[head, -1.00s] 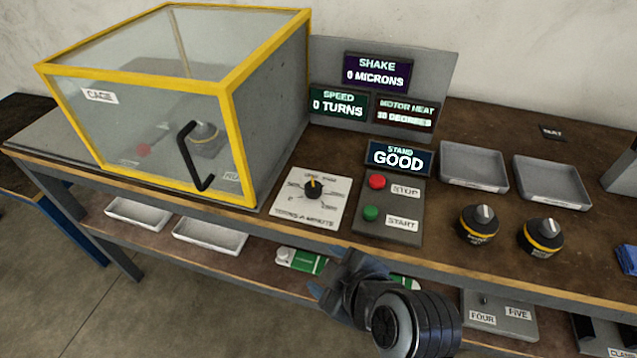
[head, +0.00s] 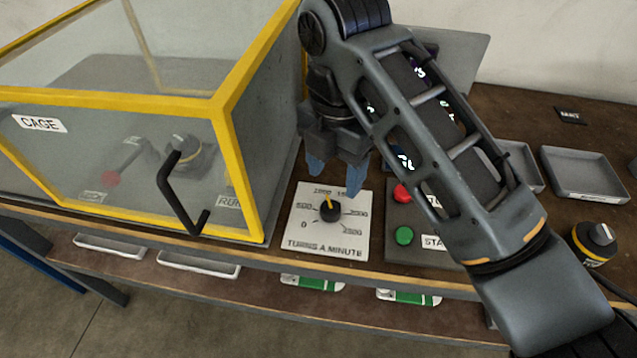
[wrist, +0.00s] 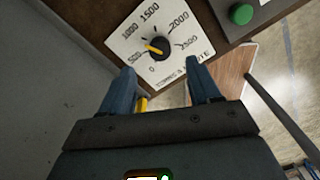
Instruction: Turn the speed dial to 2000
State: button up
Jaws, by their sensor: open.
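The speed dial (head: 330,212) is a black knob with a yellow pointer on a white plate (head: 350,240) marked 0 to 2500 and "turns a minute". Its pointer is near the 1000 mark, up and slightly left in the head view. The dial also shows in the wrist view (wrist: 161,49), with the pointer toward the left. My gripper (head: 334,172) is open and empty, blue fingers pointing down, above and behind the dial in the head view. In the wrist view the fingertips (wrist: 161,72) are spread below the dial, apart from it. My arm hides most of the display screens.
The yellow-framed cage (head: 232,150) with a black handle (head: 175,200) stands just left of the dial plate. The red stop button (head: 402,193) and green start button (head: 404,235) are close on the right. Grey trays (head: 583,175) and a black knob (head: 594,243) are further right.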

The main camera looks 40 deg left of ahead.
aim_at(332, 206)
notch_tip(332, 206, down, 5)
jog(key=shift+s+a+f+b, duration=0.1)
jog(key=shift+s+f+b, duration=0.05)
jog(key=shift+b, duration=0.55)
jog(key=shift+f, duration=1.15)
jog(key=shift+c, duration=0.3)
jog(key=c, duration=1)
jog(key=shift+r+p, duration=0.1)
jog(key=shift+p, duration=0.2)
